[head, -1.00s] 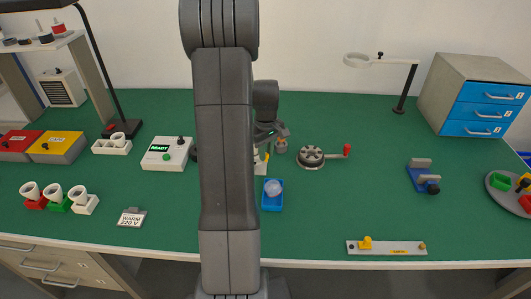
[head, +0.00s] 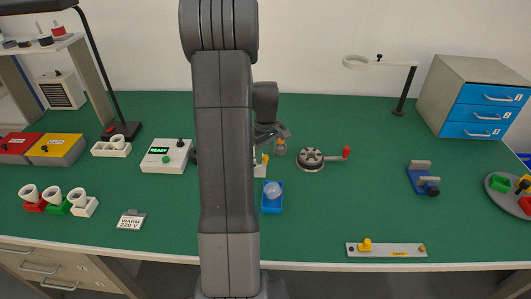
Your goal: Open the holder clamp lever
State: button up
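A small white holder (head: 260,169) with a yellow lever-like part (head: 265,159) stands at mid-table, largely hidden behind my arm. I cannot tell whether that lever is open or shut. My gripper (head: 275,137) is just above and behind this holder, mostly hidden by my own arm. Its fingers are too small and covered to tell whether they are open or shut. A small grey and orange-brown piece (head: 280,148) shows just below the gripper; I cannot tell whether they touch. A clear bulb (head: 272,190) lies in a blue tray (head: 273,208) in front of the holder.
A round grey device with a red-knobbed crank (head: 312,158) stands close at right. A white READY box (head: 166,156) is at left. A blue clamp-like fixture (head: 420,181) and a light strip with a yellow knob (head: 386,250) are farther right. Green table between them is clear.

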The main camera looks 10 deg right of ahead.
notch_tip(320, 180, up, 14)
dwell(0.5)
jog(key=shift+f, duration=0.1)
notch_tip(320, 180, down, 14)
jog(key=shift+r, duration=0.1)
dwell(0.5)
